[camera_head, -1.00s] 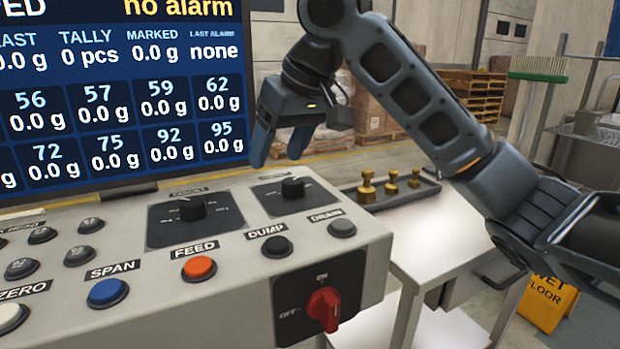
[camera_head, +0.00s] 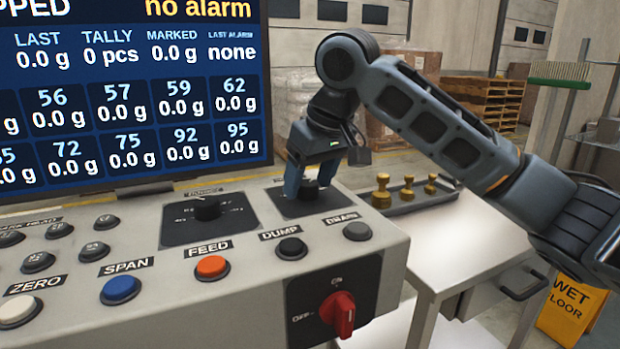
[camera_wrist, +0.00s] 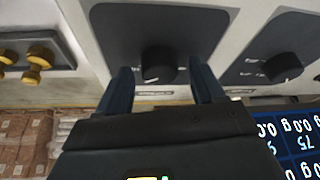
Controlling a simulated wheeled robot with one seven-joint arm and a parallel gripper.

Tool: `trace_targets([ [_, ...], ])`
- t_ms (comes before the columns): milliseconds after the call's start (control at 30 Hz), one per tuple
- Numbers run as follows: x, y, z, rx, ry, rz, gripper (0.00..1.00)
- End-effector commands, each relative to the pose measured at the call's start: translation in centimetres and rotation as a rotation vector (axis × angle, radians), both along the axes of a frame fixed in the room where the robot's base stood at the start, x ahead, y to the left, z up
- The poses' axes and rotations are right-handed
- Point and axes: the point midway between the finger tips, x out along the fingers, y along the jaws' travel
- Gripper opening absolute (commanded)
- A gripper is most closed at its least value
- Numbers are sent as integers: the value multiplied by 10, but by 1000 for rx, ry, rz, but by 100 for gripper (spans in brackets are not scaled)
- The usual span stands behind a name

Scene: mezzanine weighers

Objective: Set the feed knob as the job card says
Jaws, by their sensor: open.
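The right-hand black knob (camera_head: 308,190) sits on a dark plate on the sloped console top; its label is hidden in the head view and unreadable in the wrist view. My gripper (camera_head: 309,184) points down over this knob, its fingers open on either side of it. The wrist view shows the knob (camera_wrist: 159,64) between and just beyond the two fingertips, with gaps at both sides. A second black knob (camera_head: 206,208) is on the plate to the left, also visible in the wrist view (camera_wrist: 283,67). I cannot tell which is the feed knob. No job card is visible.
Below the knobs are an orange FEED button (camera_head: 212,267), a black DUMP button (camera_head: 291,249) and a grey DRAIN button (camera_head: 357,231). A red rotary switch (camera_head: 338,313) is on the front. The screen (camera_head: 130,95) stands behind. Brass weights (camera_head: 382,192) are at right.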

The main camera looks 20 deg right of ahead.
Motion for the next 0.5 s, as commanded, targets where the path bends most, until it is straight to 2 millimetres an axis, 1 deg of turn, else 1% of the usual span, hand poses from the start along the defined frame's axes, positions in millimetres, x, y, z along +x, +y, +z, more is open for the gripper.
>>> trace_targets([
  [133,0,0,0,0,0,0,68],
  [167,0,0,0,0,0,0,66],
  [500,0,0,0,1,0,0,33],
])
